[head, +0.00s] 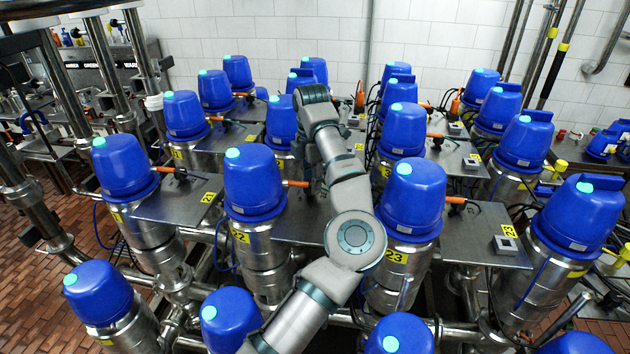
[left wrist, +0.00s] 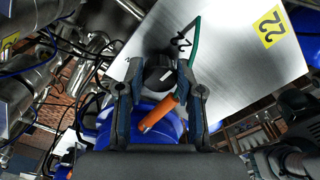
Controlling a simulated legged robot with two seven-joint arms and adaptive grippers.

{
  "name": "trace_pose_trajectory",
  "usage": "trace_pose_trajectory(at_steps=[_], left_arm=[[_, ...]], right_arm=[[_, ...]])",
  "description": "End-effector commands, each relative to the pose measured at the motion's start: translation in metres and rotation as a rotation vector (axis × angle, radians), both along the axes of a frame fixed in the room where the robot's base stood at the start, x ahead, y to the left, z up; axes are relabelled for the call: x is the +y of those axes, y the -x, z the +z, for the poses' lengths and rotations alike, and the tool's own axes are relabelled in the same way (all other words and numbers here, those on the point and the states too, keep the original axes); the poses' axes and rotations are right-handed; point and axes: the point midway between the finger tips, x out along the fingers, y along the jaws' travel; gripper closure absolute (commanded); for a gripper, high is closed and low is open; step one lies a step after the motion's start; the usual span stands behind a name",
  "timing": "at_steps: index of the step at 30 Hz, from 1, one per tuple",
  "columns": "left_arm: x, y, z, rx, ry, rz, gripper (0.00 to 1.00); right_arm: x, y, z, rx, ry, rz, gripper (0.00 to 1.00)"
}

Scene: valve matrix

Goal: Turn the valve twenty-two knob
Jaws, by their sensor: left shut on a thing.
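The valve twenty-two knob (left wrist: 157,74) is black with a white mark and shows in the left wrist view. It sits by the metal plate (left wrist: 225,55) that carries a yellow 22 label (left wrist: 268,26). My left gripper (left wrist: 160,70) has one finger on each side of the knob and is shut on it. In the head view, the blue valve (head: 252,180) with a yellow 22 label (head: 240,236) stands left of my left arm (head: 345,195). My arm crosses its plate (head: 295,225) and hides the knob and fingers there. My right gripper is not in view.
An orange connector (left wrist: 158,113) lies close below the knob, between the fingers. Blue-capped valves stand in rows all around, including valve twenty-three (head: 411,200) just right of my arm. Pipes and cables fill the gaps between them. A white tiled wall (head: 440,40) is behind.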

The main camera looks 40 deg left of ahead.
Motion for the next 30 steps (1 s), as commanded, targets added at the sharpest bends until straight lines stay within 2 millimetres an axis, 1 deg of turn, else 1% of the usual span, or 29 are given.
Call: trace_pose_trajectory(at_steps=[1, 8, 9, 11, 12, 18, 20, 23, 26, 29, 30], left_arm=[[0.003, 0.002, 0.004, -0.004, -0.007, 0.006, 0.99], [0.003, 0.002, 0.004, -0.004, -0.008, 0.007, 0.98], [0.003, 0.002, 0.004, -0.004, -0.008, 0.007, 0.59], [0.003, 0.001, 0.004, -0.004, -0.007, 0.007, 0.44], [0.002, 0.001, 0.004, -0.004, -0.006, 0.006, 0.39], [0.001, -0.002, 0.000, -0.001, -0.004, 0.005, 0.39], [0.001, -0.003, 0.000, 0.000, -0.003, 0.004, 0.39], [0.001, -0.003, 0.004, 0.000, -0.003, 0.002, 0.39], [0.001, -0.003, 0.017, -0.003, -0.004, 0.001, 0.39], [0.002, -0.002, 0.038, -0.006, -0.002, 0.000, 0.39], [0.002, -0.001, 0.049, -0.007, -0.002, 0.000, 0.39]], right_arm=[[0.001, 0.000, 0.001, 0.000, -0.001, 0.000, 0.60], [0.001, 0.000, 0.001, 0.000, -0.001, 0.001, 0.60], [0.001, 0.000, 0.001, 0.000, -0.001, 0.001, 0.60], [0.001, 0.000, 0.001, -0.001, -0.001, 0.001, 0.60], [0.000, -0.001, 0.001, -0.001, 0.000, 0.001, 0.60], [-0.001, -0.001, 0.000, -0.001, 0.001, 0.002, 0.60], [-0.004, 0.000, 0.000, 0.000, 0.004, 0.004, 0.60], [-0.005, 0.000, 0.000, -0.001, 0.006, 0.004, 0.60], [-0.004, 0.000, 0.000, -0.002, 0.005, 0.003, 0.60], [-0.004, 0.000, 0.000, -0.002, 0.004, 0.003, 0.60], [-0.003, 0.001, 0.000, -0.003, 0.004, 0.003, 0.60]])
